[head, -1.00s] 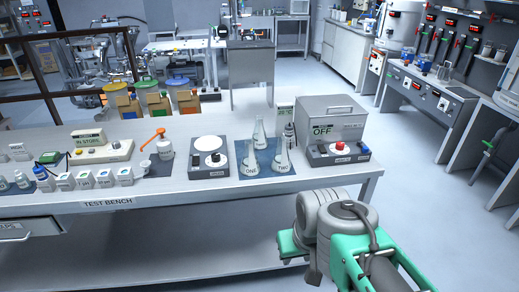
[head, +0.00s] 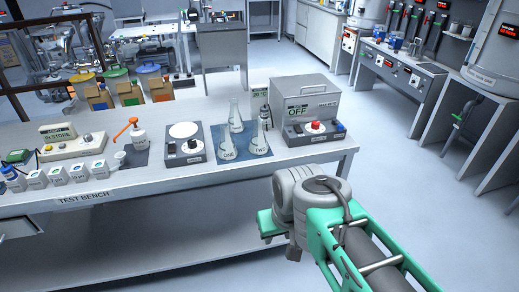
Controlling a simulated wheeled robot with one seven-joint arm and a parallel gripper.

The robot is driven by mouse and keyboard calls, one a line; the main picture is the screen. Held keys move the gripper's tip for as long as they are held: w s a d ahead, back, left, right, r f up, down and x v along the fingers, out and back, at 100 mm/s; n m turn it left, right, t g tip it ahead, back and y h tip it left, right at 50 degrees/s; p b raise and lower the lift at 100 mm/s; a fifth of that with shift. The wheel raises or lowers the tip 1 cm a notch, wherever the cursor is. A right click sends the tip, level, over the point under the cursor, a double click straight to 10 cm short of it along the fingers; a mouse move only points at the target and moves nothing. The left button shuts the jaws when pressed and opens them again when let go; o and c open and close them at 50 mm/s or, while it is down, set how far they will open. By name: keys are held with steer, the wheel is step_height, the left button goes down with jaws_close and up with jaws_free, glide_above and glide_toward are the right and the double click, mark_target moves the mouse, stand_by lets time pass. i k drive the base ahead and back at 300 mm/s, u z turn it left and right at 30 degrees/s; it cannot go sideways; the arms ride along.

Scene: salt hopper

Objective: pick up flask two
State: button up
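Flask two (head: 260,145) is a clear conical flask labelled TWO, upright on a blue mat (head: 249,158) on the test bench. My arm reaches in from the lower right, with my gripper's green and grey end (head: 268,224) in front of the bench and low, apart from the flasks. The fingers are not clearly seen, so I cannot tell how they stand.
A grey box with an OFF display (head: 305,112) stands right of the mat. The floor (head: 420,220) right of the bench is clear.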

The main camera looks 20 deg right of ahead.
mark_target(258, 145)
steer(key=z, duration=1.75)
steer(key=i, duration=1.05)
steer(key=u, duration=4)
